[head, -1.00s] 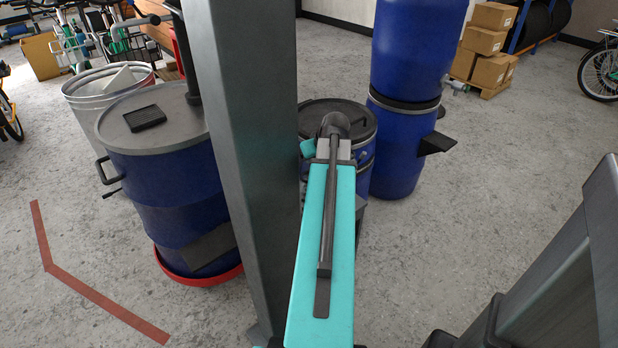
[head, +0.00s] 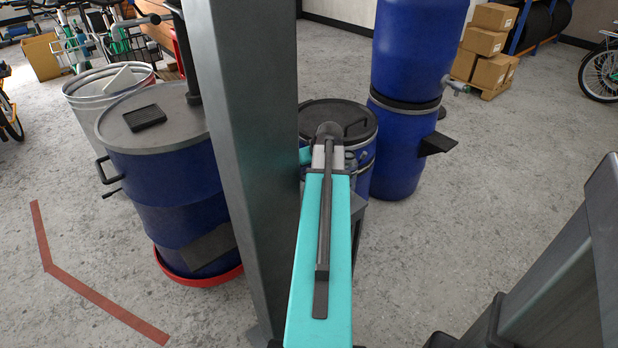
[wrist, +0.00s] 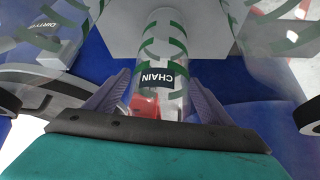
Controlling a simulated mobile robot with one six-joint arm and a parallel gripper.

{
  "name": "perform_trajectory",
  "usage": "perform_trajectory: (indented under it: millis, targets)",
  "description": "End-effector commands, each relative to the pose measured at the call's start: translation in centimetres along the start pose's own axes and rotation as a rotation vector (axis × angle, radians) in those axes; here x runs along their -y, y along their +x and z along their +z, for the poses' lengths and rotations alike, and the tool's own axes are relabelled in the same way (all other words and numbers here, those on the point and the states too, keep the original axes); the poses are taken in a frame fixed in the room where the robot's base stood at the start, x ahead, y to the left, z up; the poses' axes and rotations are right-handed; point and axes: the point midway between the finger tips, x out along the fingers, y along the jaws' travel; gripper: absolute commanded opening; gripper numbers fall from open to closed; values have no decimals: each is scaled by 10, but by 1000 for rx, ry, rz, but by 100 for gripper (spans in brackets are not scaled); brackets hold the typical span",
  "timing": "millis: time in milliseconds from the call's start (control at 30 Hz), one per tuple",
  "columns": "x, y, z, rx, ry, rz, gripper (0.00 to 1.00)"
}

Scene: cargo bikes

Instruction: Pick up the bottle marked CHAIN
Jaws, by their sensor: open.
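The bottle marked CHAIN (wrist: 164,42) shows in the middle of the wrist view. It is clear, with green bands and a dark label whose text appears upside down. My gripper (wrist: 158,75) is open, with one grey finger to each side of the bottle's lower part in the picture. A gap seems to remain at both sides; I cannot tell whether either finger touches it. The head view shows my teal arm link, but my gripper and the bottle are hidden there.
In the wrist view, a bottle with a partly readable "DIRTY" label (wrist: 40,28) is at left, and another clear bottle (wrist: 288,45) at right. Open floor lies to the right.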

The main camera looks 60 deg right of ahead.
Motion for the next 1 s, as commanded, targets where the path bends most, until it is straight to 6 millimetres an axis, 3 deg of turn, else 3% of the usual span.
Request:
perform_trajectory:
  millis: [367,600,633,1000]
  targets:
    - [0,0,0,0,0,0,74]
    - [-1,0,0,0,1,1,33]
    - [-1,0,0,0,1,1,31]
    - [-1,-4,-2,-1,1,1,31]
